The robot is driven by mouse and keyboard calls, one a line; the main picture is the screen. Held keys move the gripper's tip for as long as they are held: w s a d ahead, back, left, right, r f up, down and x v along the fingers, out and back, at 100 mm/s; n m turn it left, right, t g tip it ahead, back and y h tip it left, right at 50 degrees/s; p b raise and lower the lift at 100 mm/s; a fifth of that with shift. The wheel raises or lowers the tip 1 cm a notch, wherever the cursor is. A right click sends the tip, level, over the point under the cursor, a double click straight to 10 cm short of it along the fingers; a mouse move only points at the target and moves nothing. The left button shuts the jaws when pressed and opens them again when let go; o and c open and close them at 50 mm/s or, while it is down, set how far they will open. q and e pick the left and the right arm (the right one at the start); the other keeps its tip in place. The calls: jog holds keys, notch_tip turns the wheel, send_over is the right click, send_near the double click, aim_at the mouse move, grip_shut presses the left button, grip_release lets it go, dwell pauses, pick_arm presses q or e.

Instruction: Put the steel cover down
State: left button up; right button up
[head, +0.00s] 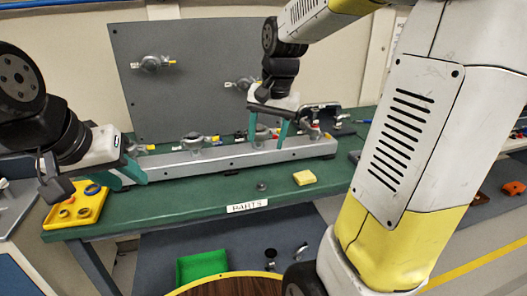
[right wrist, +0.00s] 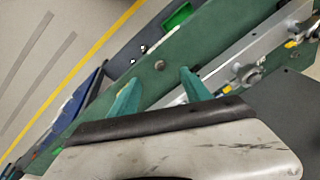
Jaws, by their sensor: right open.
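A long, straight silver-grey metal piece (head: 225,157) lies along the green table; it is the only thing that looks like the steel cover. It also shows in the right wrist view (right wrist: 273,38). Small valves (head: 193,139) stand along its back side. My right gripper (head: 267,146) is open above its right half, green fingers apart and pointing down; in the right wrist view the fingers (right wrist: 158,90) are spread with nothing gripped between them. My left gripper (head: 124,177) is at the piece's left end; whether its fingers are closed on it is unclear.
A yellow tray (head: 60,222) sits at the table's left end. A yellow block (head: 304,177) and a small grey disc (head: 262,186) lie in front of the metal piece. A grey panel (head: 190,95) stands behind. A green bin (head: 202,265) is below the table edge.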

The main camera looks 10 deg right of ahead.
jog(key=s+r+n+t, duration=0.1)
jog(key=s+n, duration=0.1)
jog(key=s, duration=0.5)
jog(key=s+a+r+n+t+y, duration=0.1)
jog(key=s+n+t, duration=0.1)
jog(key=s, duration=0.5)
jog(key=shift+s+a+r+n+t, duration=0.25)
jog(key=shift+r+n+t, duration=0.05)
jog(key=shift+n, duration=0.4)
jog(key=shift+d, duration=0.15)
